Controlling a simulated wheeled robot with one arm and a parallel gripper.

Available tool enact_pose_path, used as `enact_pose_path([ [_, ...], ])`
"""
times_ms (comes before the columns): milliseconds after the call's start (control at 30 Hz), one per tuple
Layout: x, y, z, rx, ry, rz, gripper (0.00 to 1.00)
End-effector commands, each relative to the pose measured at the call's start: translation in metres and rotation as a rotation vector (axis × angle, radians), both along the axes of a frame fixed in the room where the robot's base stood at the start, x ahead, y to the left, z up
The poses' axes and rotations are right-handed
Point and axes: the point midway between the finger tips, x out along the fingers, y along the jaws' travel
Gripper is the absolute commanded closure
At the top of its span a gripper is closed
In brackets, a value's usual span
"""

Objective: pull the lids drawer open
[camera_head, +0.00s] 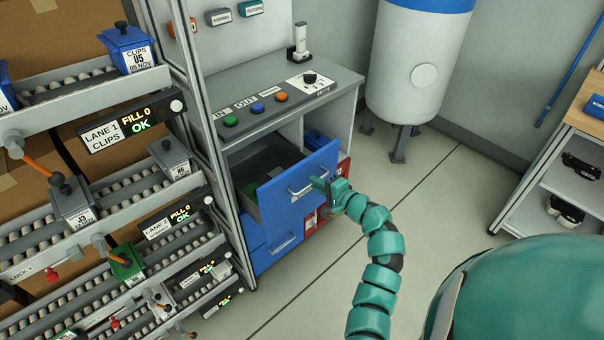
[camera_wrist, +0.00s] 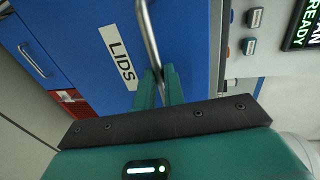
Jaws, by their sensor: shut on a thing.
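The lids drawer (camera_head: 297,198) has a blue front and stands pulled out from the grey cabinet, with its dark inside and some green and grey contents showing. In the wrist view, the drawer front (camera_wrist: 185,35) carries a white LIDS label (camera_wrist: 118,52) beside a metal bar handle (camera_wrist: 148,35). My gripper (camera_head: 322,186) is at the right end of the handle in the head view. In the wrist view, my gripper's green fingers (camera_wrist: 158,88) are shut on the handle bar. The handle's part between the fingers is hidden.
A second blue drawer (camera_head: 275,243) below is shut. The cabinet top (camera_head: 330,93) holds coloured buttons and a knob. Lane racks with bins (camera_head: 125,50) stand close on the left. A white tank (camera_head: 415,60) stands behind. The floor (camera_head: 440,215) right of the drawer is clear.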

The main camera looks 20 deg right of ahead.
Motion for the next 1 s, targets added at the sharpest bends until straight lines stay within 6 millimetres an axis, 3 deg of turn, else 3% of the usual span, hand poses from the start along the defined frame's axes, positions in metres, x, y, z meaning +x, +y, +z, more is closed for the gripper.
enact_pose_path([
  [200, -0.04, -0.015, -0.002, 0.0, 0.0, -0.003, 1.0],
  [400, -0.059, -0.021, -0.003, 0.001, 0.003, 0.0, 1.0],
  [933, -0.066, -0.023, -0.001, 0.001, 0.002, 0.003, 1.0],
  [967, -0.066, -0.023, -0.001, 0.001, 0.002, 0.003, 0.85],
  [1000, -0.066, -0.023, -0.001, 0.001, 0.002, 0.003, 0.78],
])
